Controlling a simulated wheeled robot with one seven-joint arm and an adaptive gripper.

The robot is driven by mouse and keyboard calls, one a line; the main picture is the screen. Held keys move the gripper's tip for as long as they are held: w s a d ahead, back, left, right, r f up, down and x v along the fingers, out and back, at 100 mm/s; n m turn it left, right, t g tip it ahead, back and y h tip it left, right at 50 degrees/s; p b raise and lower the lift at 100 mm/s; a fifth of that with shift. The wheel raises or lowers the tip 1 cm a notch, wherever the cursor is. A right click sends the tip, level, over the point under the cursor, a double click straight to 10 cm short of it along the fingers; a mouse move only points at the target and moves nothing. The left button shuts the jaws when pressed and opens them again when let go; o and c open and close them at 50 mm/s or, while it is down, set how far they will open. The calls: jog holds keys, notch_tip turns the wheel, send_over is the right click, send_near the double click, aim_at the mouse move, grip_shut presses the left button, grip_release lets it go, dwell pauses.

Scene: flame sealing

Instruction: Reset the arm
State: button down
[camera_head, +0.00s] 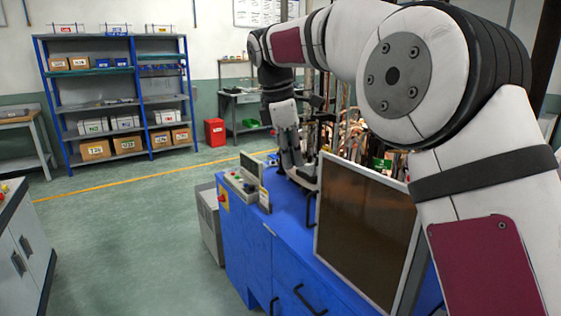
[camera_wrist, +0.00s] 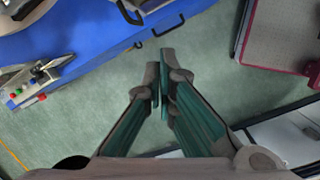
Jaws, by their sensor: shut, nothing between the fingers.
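My gripper (camera_wrist: 160,82) points away from the wrist camera with its two fingers together and nothing between them. In the wrist view its tips appear over the green floor, beside the front of the blue bench. In the head view my arm reaches across the top right and bends down, and the gripper (camera_head: 291,158) hangs near the blue bench (camera_head: 262,253). Its tips are small and dark there, and I cannot tell their exact height above the bench.
A control box with buttons (camera_head: 243,183) stands on the bench's left end. A dark framed panel (camera_head: 366,228) stands at the bench's front. Metal equipment lies behind my arm. Blue shelving (camera_head: 115,100) and a red bin (camera_head: 215,132) are farther back.

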jog(key=s+d+r+m+p, duration=0.1)
jog(key=s+d+r+m, duration=0.2)
jog(key=s, duration=0.4)
jog(key=s+d+r+m+t+y+p, duration=0.1)
jog(key=s+d+m, duration=0.2)
jog(key=s+d, duration=0.3)
jog(key=s+d+r+m, duration=0.2)
jog(key=s+d+m, duration=0.15)
jog(key=s, duration=0.45)
jog(key=s+d+f+m, duration=0.1)
jog(key=s+f+m, duration=0.2)
jog(key=s, duration=0.3)
jog(key=s+d+f+m+t+y+p, duration=0.1)
jog(key=s+d+f+m, duration=0.1)
jog(key=s, duration=0.4)
jog(key=s+d+f+m+p, duration=0.1)
jog(key=s+f+m, duration=0.3)
jog(key=s, duration=0.3)
jog(key=shift+d+m+t, duration=0.2)
jog(key=shift+m+t, duration=0.15)
jog(key=shift+t, duration=0.05)
jog(key=shift+r, duration=0.1)
